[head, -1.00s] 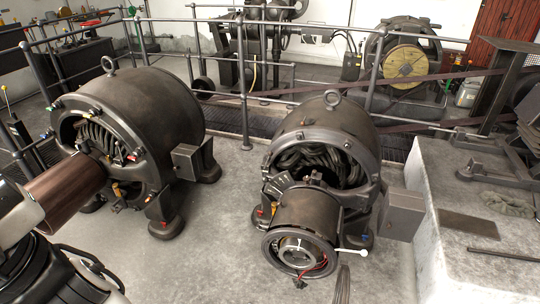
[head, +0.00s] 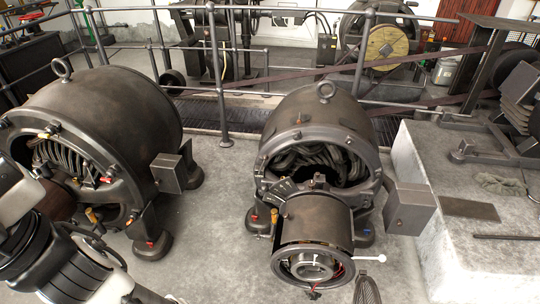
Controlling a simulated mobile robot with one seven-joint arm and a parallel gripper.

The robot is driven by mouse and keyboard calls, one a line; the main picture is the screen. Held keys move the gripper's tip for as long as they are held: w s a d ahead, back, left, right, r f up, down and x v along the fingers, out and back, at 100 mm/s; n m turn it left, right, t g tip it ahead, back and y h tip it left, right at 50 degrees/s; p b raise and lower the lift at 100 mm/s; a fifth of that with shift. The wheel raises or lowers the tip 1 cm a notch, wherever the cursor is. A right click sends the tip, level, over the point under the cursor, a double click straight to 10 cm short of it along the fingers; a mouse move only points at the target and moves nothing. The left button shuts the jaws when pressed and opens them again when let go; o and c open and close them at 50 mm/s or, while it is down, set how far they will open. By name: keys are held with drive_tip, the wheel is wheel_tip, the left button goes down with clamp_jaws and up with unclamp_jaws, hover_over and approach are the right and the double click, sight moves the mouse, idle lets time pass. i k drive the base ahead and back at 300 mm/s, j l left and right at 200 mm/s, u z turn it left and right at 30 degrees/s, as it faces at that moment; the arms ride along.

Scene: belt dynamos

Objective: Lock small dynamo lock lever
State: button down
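The smaller dynamo (head: 322,118) stands right of centre on the concrete floor. Its round housing is open at the front, showing dark coiled windings. A dark cylinder (head: 316,222) sticks out of its front, with a ring and some wiring at its near end. A thin lever with a white knob (head: 371,258), which looks like the lock lever, points right from that end. My arm, white and black, crosses the lower left.
A larger dynamo (head: 100,110) stands on the left, partly behind my arm. A grey box (head: 409,208) juts from the small dynamo's right side, near a concrete block (head: 470,235). A dark pointed piece (head: 367,289) rises below the lever. Clear floor (head: 215,210) lies between the dynamos.

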sight(265, 157)
drive_tip(key=i+j+z, duration=0.1)
drive_tip(key=i+j, duration=0.3)
drive_tip(key=i, duration=0.15)
drive_tip(key=i+j+z, duration=0.1)
drive_tip(key=i+j, duration=0.3)
drive_tip(key=i, duration=0.1)
